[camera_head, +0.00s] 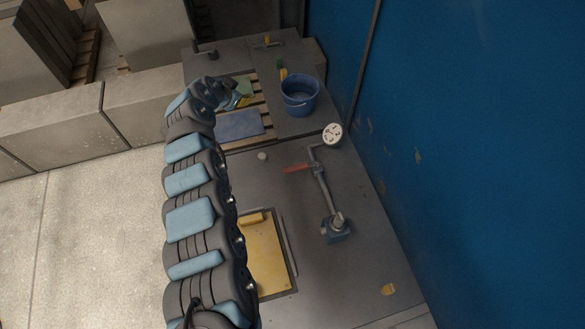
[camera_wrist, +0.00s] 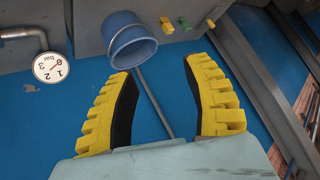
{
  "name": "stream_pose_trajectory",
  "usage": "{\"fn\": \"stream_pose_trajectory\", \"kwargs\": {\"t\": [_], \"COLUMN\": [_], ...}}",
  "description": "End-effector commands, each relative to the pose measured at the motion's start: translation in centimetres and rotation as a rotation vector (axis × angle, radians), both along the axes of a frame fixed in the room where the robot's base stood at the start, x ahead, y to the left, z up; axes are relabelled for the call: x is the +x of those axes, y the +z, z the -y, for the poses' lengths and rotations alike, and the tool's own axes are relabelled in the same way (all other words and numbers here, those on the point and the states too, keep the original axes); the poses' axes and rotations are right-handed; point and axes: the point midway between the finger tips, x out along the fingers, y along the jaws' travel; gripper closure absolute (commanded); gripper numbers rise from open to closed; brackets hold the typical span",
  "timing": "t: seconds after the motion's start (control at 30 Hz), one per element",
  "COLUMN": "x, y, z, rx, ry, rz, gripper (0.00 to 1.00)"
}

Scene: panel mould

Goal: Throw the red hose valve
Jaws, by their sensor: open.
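The red hose valve handle (camera_head: 298,168) juts left from a grey standing pipe (camera_head: 325,190). A round white gauge (camera_head: 332,134) sits at the pipe's upper end, and it also shows in the wrist view (camera_wrist: 52,67). The handle does not show in the wrist view. My gripper (camera_wrist: 158,68) has two yellow ridged fingers spread wide with nothing between them. In the head view, my arm reaches up the left of the pipe, and its end is beyond and left of the handle, well apart from it. The fingers are hard to make out there.
A blue bucket (camera_head: 300,100) stands behind the pipe, near a blue wall (camera_head: 470,130). A wooden pallet (camera_head: 262,108) with a blue sheet (camera_head: 238,124) lies left of it. A yellow panel (camera_head: 265,255) is set in the grey surface. Concrete blocks (camera_head: 60,130) line the left.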

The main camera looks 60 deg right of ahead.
Motion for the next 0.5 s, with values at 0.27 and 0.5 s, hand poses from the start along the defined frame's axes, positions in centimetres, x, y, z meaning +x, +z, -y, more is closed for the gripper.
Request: {"fn": "stream_pose_trajectory", "kwargs": {"t": [0.27,0.5], "x": [-10.8,-15.2], "y": [-4.4,-6.1], "z": [-3.7,-7.8], "rx": [0.327,0.491], "ry": [-0.423,-0.616], "rz": [-0.039,-0.082], "gripper": [0.5,0.5]}}
